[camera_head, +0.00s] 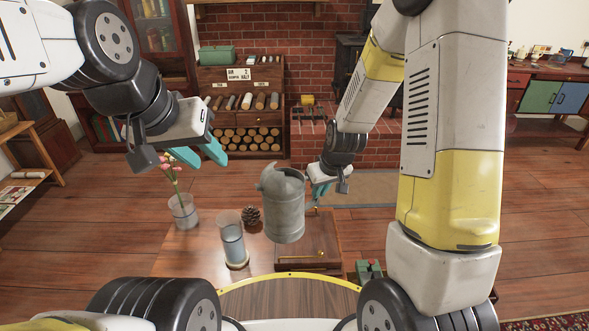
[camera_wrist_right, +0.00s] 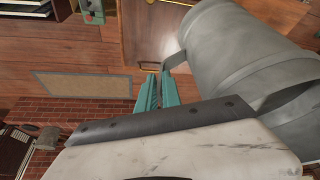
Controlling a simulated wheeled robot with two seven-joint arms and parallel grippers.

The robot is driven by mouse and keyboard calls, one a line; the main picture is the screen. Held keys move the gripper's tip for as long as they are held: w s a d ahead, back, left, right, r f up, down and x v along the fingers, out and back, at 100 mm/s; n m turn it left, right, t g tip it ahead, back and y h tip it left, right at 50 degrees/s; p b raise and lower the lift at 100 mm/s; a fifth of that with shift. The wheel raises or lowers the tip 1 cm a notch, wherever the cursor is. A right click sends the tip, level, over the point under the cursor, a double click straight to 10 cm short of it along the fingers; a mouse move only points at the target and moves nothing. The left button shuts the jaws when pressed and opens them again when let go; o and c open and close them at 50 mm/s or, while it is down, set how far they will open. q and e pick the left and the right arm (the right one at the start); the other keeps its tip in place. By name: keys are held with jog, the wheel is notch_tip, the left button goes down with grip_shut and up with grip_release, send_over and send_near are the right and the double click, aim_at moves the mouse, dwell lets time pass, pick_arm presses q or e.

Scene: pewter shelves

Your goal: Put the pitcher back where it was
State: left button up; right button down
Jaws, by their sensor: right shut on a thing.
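The pitcher (camera_head: 284,208) is a grey metal vessel, upright near the middle of the head view, over the wooden table. I cannot tell whether its base touches anything. My right gripper (camera_head: 319,190) is at the pitcher's right side. In the right wrist view its teal fingers (camera_wrist_right: 162,88) are shut on the pitcher's handle (camera_wrist_right: 176,60), and the pitcher's body (camera_wrist_right: 235,55) fills the right part. My left gripper (camera_head: 201,154) is open and empty, in the air to the left of the pitcher and above the flower vase.
On the wooden table (camera_head: 185,258) are a vase with pink flowers (camera_head: 184,212), a glass of water (camera_head: 233,243), a pinecone (camera_head: 252,216) and a wooden box with brass fittings (camera_head: 308,262). The table's left front is clear.

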jog(key=s+d+f+m+h, duration=0.1)
jog(key=d+m, duration=0.3)
jog(key=d, duration=0.2)
jog(key=shift+s+d+f+h, duration=0.35)
jog(key=shift+f+h, duration=0.05)
jog(key=shift+w+t, duration=0.1)
jog(key=shift+t, duration=0.2)
